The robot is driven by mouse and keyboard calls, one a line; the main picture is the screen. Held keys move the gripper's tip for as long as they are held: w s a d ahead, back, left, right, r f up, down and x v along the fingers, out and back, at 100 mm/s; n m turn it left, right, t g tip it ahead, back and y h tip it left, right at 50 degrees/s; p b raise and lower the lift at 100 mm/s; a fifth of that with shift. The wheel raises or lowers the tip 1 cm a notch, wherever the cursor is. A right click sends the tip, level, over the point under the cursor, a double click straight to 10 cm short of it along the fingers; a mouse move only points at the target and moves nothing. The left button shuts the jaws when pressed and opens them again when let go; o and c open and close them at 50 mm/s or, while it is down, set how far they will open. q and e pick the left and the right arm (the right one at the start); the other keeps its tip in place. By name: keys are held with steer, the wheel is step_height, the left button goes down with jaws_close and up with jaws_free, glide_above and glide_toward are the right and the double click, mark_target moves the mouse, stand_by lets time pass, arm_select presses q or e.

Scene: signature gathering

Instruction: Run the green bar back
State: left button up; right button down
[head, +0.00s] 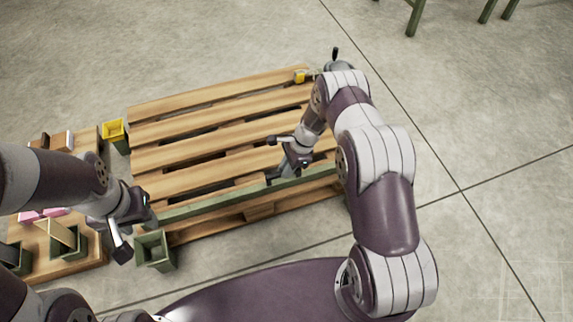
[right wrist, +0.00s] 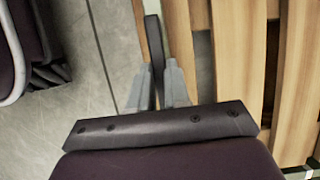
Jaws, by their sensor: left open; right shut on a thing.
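The long green bar (head: 215,204) lies along the near edge of the wooden pallet (head: 190,130), running from the near left corner toward the right. My right gripper (head: 277,174) is shut on the bar, right of its middle. My left gripper (head: 132,222) is open and empty, close to the bar's left end and the green square socket (head: 152,252) at the near left corner. My right arm hides the right end of the bar.
A yellow-topped socket (head: 114,130) stands at the pallet's far left. A yellow piece (head: 300,76) and a grey part with a dark handle (head: 336,62) are at the far right corner. A wooden board (head: 62,264) with blocks lies left. The floor right is clear.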

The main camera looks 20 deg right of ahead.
arm_select(q)
steer(key=shift+s, duration=0.35)
arm_select(e)
steer(key=shift+s+f, duration=0.1)
steer(key=shift+s, duration=0.4)
steer(key=c, duration=1.1)
jaws_free()
steer(key=shift+s, duration=0.1)
steer(key=shift+d+r, duration=0.1)
steer(key=shift+r, duration=0.3)
arm_select(q)
step_height(320, 180, up, 6)
steer(key=p, duration=0.6)
steer(key=shift+r, duration=0.15)
arm_select(e)
steer(key=v, duration=1.2)
steer(key=shift+d, duration=0.1)
